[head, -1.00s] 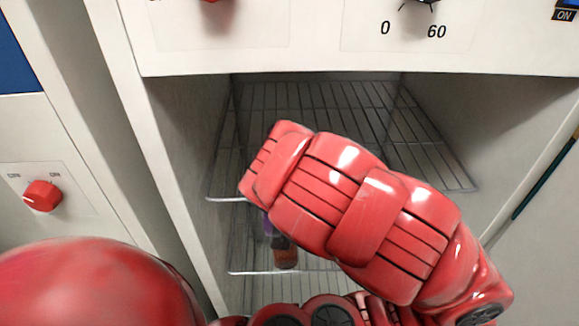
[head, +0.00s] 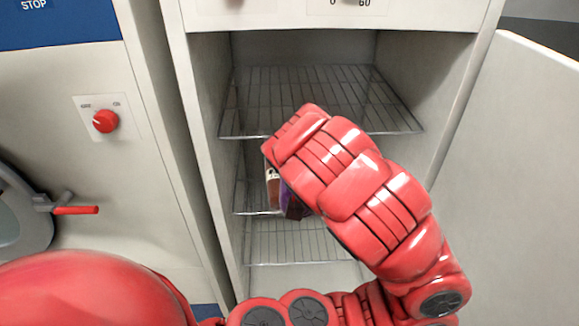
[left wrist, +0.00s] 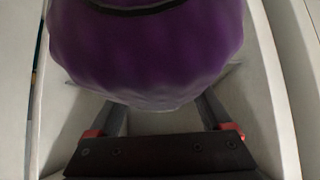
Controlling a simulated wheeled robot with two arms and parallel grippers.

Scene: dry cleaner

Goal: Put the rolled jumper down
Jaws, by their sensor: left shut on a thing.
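The rolled jumper is purple. It fills the top of the left wrist view (left wrist: 150,55), with a dark band near its upper edge. My left gripper (left wrist: 162,112) is shut on it, a finger at either side. In the head view only a small purple part (head: 292,204) shows below my red arm, in front of the open cabinet's wire shelves. My arm hides the rest of it and most of the gripper. I cannot tell whether it touches a shelf. My right gripper is not in view.
The open cabinet has an upper wire shelf (head: 325,85), bare where it shows, and lower wire shelves (head: 300,245). A small brown and white item (head: 272,187) shows beside the jumper; I cannot tell what it is. An open door (head: 510,180) stands at right. A machine with a red knob (head: 105,121) stands left.

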